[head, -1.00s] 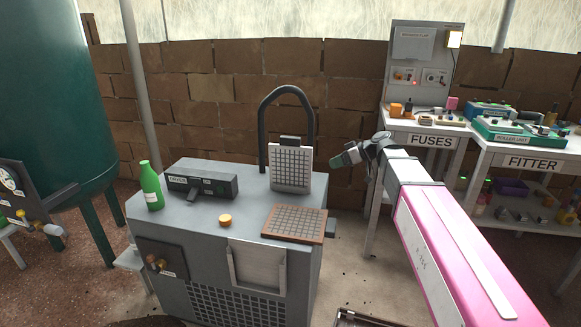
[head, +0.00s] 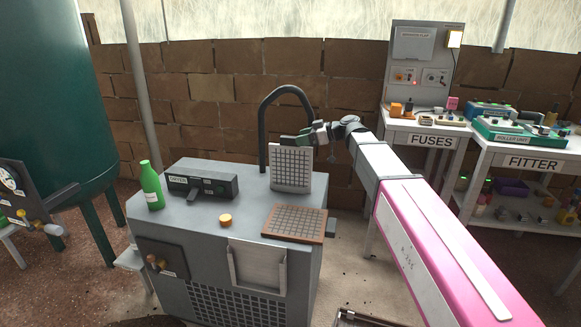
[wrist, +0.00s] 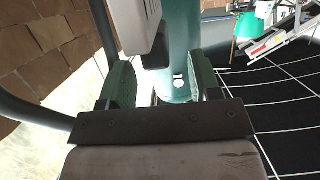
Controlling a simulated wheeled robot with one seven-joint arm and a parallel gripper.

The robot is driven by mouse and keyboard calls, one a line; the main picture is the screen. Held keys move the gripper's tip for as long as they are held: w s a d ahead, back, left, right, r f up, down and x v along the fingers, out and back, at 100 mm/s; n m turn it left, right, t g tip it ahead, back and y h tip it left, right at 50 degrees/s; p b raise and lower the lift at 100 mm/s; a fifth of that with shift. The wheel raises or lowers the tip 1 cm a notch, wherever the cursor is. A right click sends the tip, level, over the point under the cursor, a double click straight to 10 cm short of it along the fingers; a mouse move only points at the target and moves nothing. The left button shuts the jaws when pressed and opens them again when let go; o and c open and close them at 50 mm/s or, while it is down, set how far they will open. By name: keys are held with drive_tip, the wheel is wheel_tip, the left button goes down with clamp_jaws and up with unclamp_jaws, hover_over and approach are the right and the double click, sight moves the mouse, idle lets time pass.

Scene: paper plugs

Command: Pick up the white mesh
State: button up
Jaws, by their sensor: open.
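The white mesh (head: 290,168) is a pale square grid panel standing upright on the grey cabinet, in front of a dark hoop. A dark block (head: 287,140) shows at its top edge. My gripper (head: 302,137) is at the top right of the mesh, close to this block, pointing left. Whether it touches the block is unclear. In the wrist view my gripper (wrist: 160,82) has its two green fingers apart, with a green cylinder showing beyond the gap. I cannot pick out the mesh for sure there.
The cabinet (head: 180,240) also bears a brown grid board (head: 294,222), a yellow round piece (head: 225,220), a dark box (head: 203,182) and a green bottle (head: 151,186). The dark hoop (head: 264,118) rises behind the mesh. The FUSES table (head: 432,141) stands right.

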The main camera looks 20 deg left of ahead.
sight(293, 137)
drive_tip(key=x, duration=0.4)
drive_tip(key=shift+w+a, duration=0.1)
drive_tip(key=shift+a, duration=0.1)
clamp_jaws()
drive_tip(key=shift+r, duration=0.1)
